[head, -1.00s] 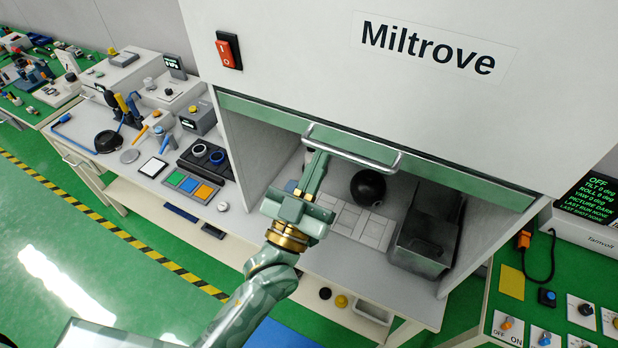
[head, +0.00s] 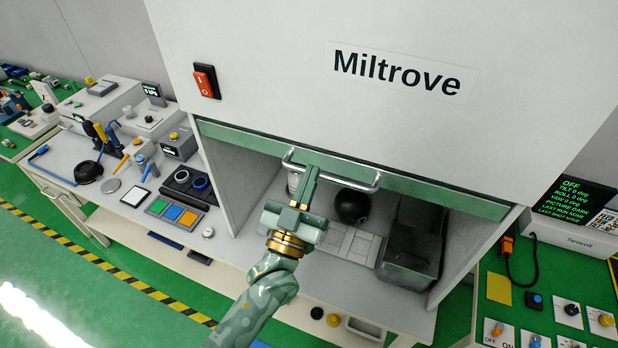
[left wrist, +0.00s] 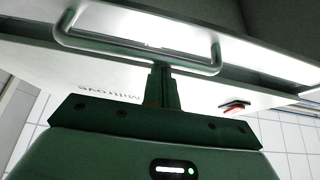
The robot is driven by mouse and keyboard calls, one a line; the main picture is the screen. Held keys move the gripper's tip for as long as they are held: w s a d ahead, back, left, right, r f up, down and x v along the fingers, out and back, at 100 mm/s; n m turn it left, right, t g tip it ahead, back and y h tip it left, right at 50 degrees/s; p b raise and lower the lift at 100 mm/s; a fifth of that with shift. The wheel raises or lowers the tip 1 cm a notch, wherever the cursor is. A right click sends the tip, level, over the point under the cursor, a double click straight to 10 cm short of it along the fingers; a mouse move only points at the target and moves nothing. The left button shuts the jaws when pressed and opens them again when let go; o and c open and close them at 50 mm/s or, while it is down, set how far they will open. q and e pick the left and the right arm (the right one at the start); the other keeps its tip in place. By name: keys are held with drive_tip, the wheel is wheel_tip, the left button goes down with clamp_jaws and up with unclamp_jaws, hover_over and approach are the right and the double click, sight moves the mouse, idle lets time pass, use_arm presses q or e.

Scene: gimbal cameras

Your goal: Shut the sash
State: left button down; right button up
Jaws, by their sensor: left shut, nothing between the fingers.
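The sash (head: 425,189) shows as a green strip along the lower edge of the white Miltrove hood. It is raised, and the hood's opening below it stands open. A silver bar handle (head: 365,187) is on its front, and the handle also spans the left wrist view (left wrist: 135,44). My left gripper (head: 307,172) is shut and empty, its fingers up at the left part of the handle. In the left wrist view the fingertips (left wrist: 161,70) come right up to the bar; I cannot tell whether they touch it. My right gripper is not in view.
Inside the hood are a black ball (head: 352,206), pale tiles (head: 350,240) and a dark grey bin (head: 411,254). A red switch (head: 206,81) is on the hood front. A cluttered bench stands left, and a control panel with a black screen (head: 575,199) right.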

use_arm(q)
wheel_tip(320, 180, down, 23)
drive_tip(key=b, duration=1.7)
drive_tip(key=shift+r, duration=0.1)
